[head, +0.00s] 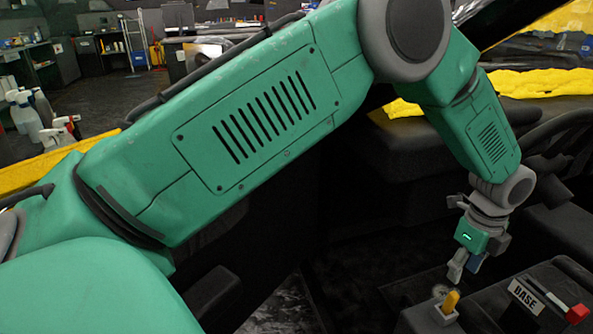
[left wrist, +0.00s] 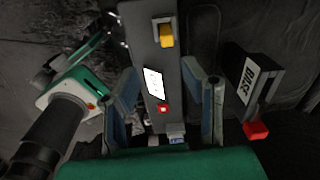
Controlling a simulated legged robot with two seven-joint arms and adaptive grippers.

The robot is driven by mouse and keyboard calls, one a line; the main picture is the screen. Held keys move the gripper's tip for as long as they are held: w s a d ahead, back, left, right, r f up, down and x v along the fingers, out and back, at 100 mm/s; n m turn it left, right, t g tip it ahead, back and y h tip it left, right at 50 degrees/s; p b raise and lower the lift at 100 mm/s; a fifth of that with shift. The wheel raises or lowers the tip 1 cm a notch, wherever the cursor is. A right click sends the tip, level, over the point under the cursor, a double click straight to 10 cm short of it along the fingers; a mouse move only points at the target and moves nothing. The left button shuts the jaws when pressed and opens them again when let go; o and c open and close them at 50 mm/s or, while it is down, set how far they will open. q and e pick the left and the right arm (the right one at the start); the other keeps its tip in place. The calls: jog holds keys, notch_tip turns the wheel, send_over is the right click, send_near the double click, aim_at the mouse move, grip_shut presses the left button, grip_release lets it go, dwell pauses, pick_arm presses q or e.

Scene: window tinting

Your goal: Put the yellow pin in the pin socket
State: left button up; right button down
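The yellow pin (head: 452,300) stands, slightly tilted, at a small pale grey block (head: 442,314) on the dark console. I cannot tell how deep it sits in the block, or whether this block is the pin socket. My left gripper (head: 463,270) is above the pin, pointing down and apart from it. In the left wrist view the yellow pin (left wrist: 167,36) shows beyond the fingertips. There the two fingers of my left gripper (left wrist: 161,74) are spread wide with nothing between them. My right gripper cannot be made out in either view.
A dark box with a BASE label (head: 524,296) and a red-tipped lever (head: 576,313) stands right of the pin. The console has a white label (left wrist: 154,84) and a red button (left wrist: 163,109). A steering wheel (head: 560,125) and dashboard lie behind my left arm.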

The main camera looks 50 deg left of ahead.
pick_arm(q)
jog(key=s+a+f+n, duration=0.3)
jog(key=s+f+n, duration=0.1)
jog(key=s+f, duration=0.25)
jog(key=s+a+f+n+h, duration=0.1)
jog(key=s+a+f+n, duration=0.1)
jog(key=s+f+n, duration=0.35)
jog(key=s+a+f+n, duration=0.2)
jog(key=s+a+f, duration=0.1)
jog(key=s+f, duration=0.5)
jog(key=s+a+n, duration=0.2)
jog(key=s+n, duration=0.1)
jog(key=s, duration=0.2)
jog(key=s+a+r+n, duration=0.1)
jog(key=s+a+n, duration=0.2)
jog(key=s, duration=0.3)
jog(key=s+a+n+y, duration=0.1)
jog(key=s+a+n, duration=0.1)
jog(key=s, duration=0.4)
jog(key=shift+a+r+n+t, duration=0.3)
jog(key=shift+a+n, duration=0.1)
jog(key=shift+n, duration=0.35)
jog(key=shift+s, duration=0.1)
